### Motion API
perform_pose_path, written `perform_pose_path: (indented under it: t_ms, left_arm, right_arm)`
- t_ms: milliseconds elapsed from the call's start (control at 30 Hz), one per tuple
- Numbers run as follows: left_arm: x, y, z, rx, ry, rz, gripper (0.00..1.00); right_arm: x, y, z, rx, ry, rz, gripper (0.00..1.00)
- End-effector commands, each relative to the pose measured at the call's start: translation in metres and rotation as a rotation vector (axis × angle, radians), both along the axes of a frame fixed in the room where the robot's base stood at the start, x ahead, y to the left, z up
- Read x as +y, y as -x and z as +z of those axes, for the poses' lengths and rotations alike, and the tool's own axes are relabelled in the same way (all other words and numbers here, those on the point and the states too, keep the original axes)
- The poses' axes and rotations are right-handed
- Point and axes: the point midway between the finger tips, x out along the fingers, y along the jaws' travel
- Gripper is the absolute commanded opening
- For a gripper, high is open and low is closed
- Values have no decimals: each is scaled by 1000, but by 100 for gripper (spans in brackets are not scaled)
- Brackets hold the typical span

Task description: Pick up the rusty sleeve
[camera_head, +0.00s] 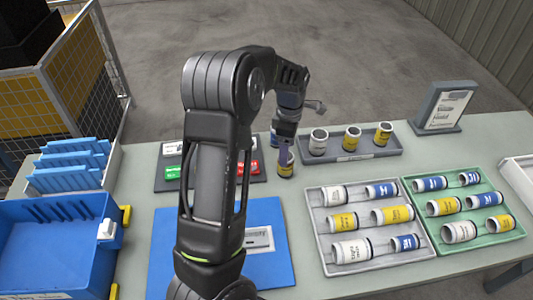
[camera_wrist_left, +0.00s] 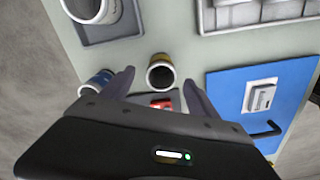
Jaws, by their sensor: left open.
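No label in view reads clearly enough for me to tell which sleeve is the rusty one. A yellow-banded sleeve (camera_head: 286,163) stands upright below my left gripper (camera_head: 288,143), partly hidden by it. In the left wrist view an open-topped, dark-inside sleeve (camera_wrist_left: 160,72) lies between the spread fingers of my left gripper (camera_wrist_left: 158,80). The fingers show a gap to it on both sides. A blue-banded sleeve (camera_wrist_left: 96,83) is beside the left finger; it shows partly behind the gripper in the head view (camera_head: 274,137). My right gripper is not in view.
A grey tray (camera_head: 347,156) holds three upright sleeves. A grey tray (camera_head: 312,210) and a green tray (camera_head: 411,203) hold several lying sleeves. A blue mat (camera_head: 170,240), dark board (camera_head: 172,185), blue bin (camera_head: 45,230) and sign stand (camera_head: 446,106) are on the table.

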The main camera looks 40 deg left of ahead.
Motion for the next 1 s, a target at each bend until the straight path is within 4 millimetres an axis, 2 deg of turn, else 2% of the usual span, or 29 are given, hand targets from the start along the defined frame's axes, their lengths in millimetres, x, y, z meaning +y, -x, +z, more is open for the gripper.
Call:
perform_pose_path:
  t_ms: [400, 700, 1000]
  left_arm:
    - [-1, 0, 0, 0, 0, -2, 70]
    - [-1, 0, -25, 2, 1, -2, 70]
    - [-1, 0, -27, 0, 0, -2, 70]
  right_arm:
    - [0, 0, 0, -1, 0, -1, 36]
    - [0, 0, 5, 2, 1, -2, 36]
    - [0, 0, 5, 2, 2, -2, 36]
